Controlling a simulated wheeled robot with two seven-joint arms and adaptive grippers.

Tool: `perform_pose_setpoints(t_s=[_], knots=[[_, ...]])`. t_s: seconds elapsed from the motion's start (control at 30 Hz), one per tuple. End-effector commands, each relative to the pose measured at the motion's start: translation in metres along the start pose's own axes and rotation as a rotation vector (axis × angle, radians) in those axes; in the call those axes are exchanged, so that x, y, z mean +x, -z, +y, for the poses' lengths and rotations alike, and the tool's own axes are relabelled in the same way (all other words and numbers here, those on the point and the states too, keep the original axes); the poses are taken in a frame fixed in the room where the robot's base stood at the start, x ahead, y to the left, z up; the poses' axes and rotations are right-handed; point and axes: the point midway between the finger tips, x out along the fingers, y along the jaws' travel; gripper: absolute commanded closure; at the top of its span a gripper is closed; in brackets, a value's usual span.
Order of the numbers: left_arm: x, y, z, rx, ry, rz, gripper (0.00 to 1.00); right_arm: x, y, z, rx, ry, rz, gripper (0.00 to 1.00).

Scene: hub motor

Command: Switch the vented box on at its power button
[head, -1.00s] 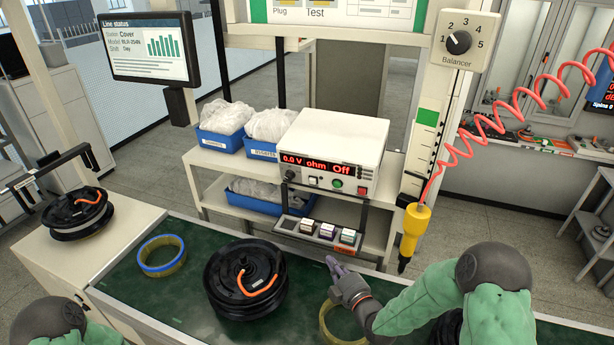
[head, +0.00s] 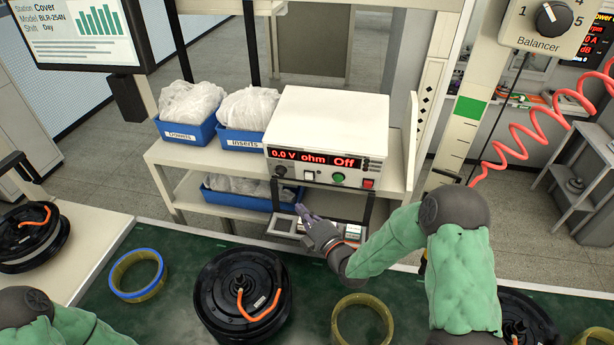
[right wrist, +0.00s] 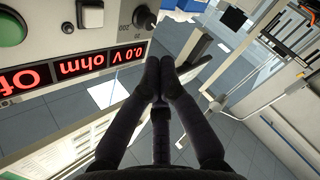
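The white box (head: 328,125) stands on the shelf behind the bench, its red display reading "0.0 V ohm Off". Its front has a black knob (head: 281,171), a pale square button (head: 308,175), a green round button (head: 339,178) and a red switch (head: 368,183). No vents are clearly visible. My right gripper (head: 299,209) is below the box front, apart from it. In the right wrist view its fingertips (right wrist: 160,66) are together and empty, and the box panel (right wrist: 118,36) appears upside down at upper left. My left gripper is out of view.
A small rack of blocks (head: 287,225) sits just below my right gripper. Blue bins (head: 187,132) with bagged parts stand left of the box. A black hub motor (head: 242,295) and yellow rings (head: 362,322) lie on the green bench. A red coiled hose (head: 520,135) hangs at right.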

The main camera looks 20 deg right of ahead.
Motion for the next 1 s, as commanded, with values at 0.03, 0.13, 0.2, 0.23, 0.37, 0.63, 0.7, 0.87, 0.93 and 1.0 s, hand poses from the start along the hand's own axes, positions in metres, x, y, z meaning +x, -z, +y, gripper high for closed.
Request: perform_pose_setpoints(t_s=[0.03, 0.13, 0.2, 0.23, 0.37, 0.63, 0.7, 0.87, 0.93, 1.0], knots=[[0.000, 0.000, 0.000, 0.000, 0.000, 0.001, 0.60, 0.001, 0.000, 0.001, 0.000, 0.000, 0.000, 1.00], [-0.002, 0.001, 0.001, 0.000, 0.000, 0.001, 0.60, 0.004, -0.003, 0.003, 0.000, -0.001, 0.000, 1.00], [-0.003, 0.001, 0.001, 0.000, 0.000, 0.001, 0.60, 0.008, -0.005, 0.007, 0.000, -0.002, 0.000, 1.00], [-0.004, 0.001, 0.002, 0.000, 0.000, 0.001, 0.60, 0.010, -0.007, 0.008, -0.001, -0.002, 0.000, 1.00], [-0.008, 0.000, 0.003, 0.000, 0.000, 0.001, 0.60, 0.021, -0.015, 0.016, -0.001, -0.001, 0.000, 1.00], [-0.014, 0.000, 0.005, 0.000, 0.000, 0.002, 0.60, 0.044, -0.032, 0.033, -0.001, -0.002, 0.001, 1.00], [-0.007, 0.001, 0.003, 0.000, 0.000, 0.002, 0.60, 0.049, -0.037, 0.034, -0.002, -0.001, 0.001, 1.00], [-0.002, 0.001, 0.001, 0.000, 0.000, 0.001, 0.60, 0.058, -0.043, 0.041, -0.001, -0.001, 0.001, 1.00], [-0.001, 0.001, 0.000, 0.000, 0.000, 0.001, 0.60, 0.060, -0.044, 0.042, 0.000, 0.000, 0.001, 1.00], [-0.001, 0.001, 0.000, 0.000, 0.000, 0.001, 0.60, 0.061, -0.044, 0.043, 0.000, 0.001, 0.000, 1.00]])
